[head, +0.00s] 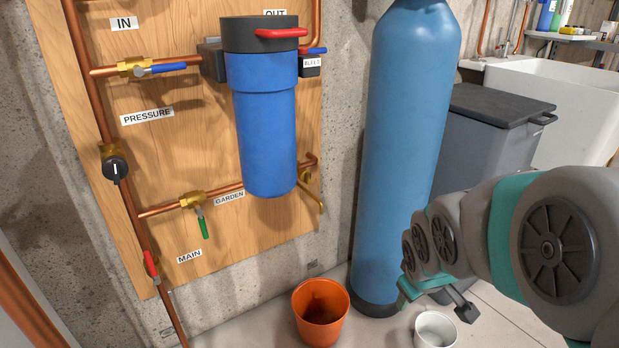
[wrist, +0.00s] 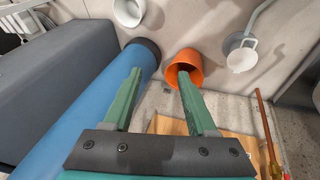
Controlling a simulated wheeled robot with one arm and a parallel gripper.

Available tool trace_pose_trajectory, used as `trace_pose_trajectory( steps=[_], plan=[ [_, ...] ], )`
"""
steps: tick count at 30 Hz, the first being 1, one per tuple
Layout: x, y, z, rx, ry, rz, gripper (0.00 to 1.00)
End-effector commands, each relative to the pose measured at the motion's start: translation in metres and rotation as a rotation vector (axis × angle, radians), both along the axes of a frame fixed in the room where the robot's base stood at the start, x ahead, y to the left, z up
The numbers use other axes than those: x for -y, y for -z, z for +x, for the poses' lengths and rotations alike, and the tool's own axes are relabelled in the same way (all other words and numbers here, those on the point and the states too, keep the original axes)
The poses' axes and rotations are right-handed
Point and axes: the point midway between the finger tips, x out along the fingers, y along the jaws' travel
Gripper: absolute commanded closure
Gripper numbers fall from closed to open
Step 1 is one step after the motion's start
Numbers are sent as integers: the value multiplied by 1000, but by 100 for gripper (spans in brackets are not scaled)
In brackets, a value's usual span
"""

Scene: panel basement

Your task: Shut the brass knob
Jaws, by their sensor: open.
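A brass tap (head: 313,190) sits on the copper pipe at the lower right of the wooden panel (head: 220,110), partly hidden behind the blue filter housing; I cannot tell whether it is the brass knob or how far it is turned. Other brass fittings show: a valve with a blue lever (head: 160,68), a valve with a green lever (head: 202,220) by the GARDEN label, and a body with a black knob (head: 115,168) below PRESSURE. My gripper (wrist: 160,72) is open and empty in the wrist view, its two green fingers apart. In the head view my arm is low at the right, away from the panel.
The blue filter housing (head: 265,120) juts from the panel. A tall blue tank (head: 408,130) stands between the panel and my arm. An orange bucket (head: 321,312) and a white bucket (head: 435,330) stand on the floor. A grey bin (head: 490,135) is behind the tank.

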Motion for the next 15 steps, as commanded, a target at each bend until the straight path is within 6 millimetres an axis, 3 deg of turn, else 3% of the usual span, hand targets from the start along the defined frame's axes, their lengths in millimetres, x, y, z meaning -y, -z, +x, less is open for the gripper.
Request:
trace_pose_trajectory(
  steps=[1, 6, 11, 15],
  plan=[
    [1, 4, 25, 52, -61, -24, 43],
    [-7, 0, 106, 249, -296, -118, 43],
    [-27, -7, 174, 441, -521, -208, 43],
    [-55, -16, 223, 625, -714, -284, 43]
  ],
)
